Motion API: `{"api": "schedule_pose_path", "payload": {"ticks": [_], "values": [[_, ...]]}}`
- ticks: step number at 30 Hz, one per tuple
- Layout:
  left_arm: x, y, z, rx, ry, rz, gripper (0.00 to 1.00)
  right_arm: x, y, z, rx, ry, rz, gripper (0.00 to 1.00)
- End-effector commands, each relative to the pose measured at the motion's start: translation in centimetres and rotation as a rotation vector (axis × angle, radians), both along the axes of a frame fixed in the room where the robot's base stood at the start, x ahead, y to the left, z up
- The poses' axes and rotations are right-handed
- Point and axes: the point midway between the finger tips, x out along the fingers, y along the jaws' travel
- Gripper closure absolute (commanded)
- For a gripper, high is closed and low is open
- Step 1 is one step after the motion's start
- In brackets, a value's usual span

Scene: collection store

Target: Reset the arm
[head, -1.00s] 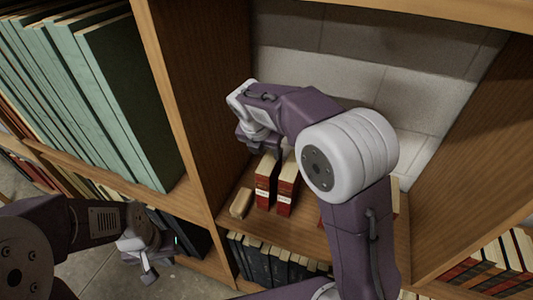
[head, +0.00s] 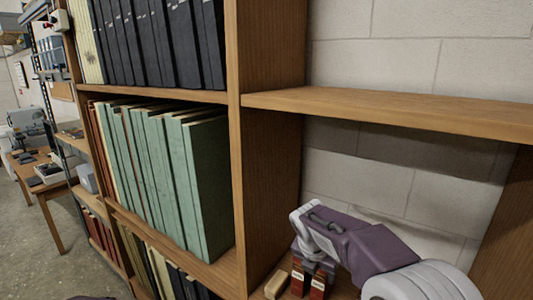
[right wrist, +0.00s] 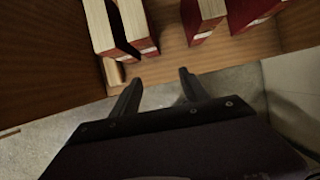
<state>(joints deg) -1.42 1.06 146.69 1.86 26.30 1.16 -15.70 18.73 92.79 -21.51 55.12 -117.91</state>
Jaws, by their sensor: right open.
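My right arm reaches from the lower right into the shelf bay in the head view. Its right gripper (head: 312,268) points down above the red books, partly hidden by the wrist. In the right wrist view the gripper (right wrist: 158,84) is open, with two dark fingers apart and nothing between them. Red books with pale page edges, one at the upper left (right wrist: 137,25) and one further right (right wrist: 203,18), stand beyond the fingertips. In the head view two red books (head: 318,285) show at the bottom. My left gripper is out of view.
A small tan block (head: 276,284) lies left of the red books. A wooden upright (head: 270,170) separates this bay from green volumes (head: 180,175). A shelf board (head: 400,112) runs above the arm. A desk (head: 45,185) stands far left.

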Motion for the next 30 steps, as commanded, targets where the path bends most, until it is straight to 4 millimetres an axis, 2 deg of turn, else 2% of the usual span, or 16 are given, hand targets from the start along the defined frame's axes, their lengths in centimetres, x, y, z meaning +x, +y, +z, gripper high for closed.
{"api": "schedule_pose_path", "payload": {"ticks": [1, 3, 7, 11, 17, 20, 24, 27, 30], "values": [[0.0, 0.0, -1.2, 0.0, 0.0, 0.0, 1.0, -0.3, -1.3, -0.6, 0.002, -0.007, -0.027, 0.47], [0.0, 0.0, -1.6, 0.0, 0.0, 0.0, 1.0, -1.5, -2.4, -1.3, 0.007, 0.011, -0.055, 0.47], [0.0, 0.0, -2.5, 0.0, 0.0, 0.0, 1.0, -4.1, -4.1, -3.5, 0.039, 0.047, -0.128, 0.47], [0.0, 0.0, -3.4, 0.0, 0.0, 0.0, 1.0, -7.5, -5.3, -6.7, 0.127, 0.064, -0.333, 0.47], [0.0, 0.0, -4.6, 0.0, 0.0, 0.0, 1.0, -13.2, -5.7, -11.6, 0.308, 0.048, -0.839, 0.47], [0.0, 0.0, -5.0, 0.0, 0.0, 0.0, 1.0, -16.4, -5.4, -14.0, 0.403, 0.029, -1.186, 0.47], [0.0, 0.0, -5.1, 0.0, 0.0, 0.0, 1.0, -20.6, -4.4, -16.9, 0.524, -0.029, -1.788, 0.47], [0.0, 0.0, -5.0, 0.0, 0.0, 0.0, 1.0, -21.7, -3.9, -17.9, 0.584, -0.087, -2.14, 0.47], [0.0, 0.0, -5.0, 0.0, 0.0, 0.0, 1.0, -20.9, -3.7, -17.9, 0.646, -0.147, -2.351, 0.47]]}}
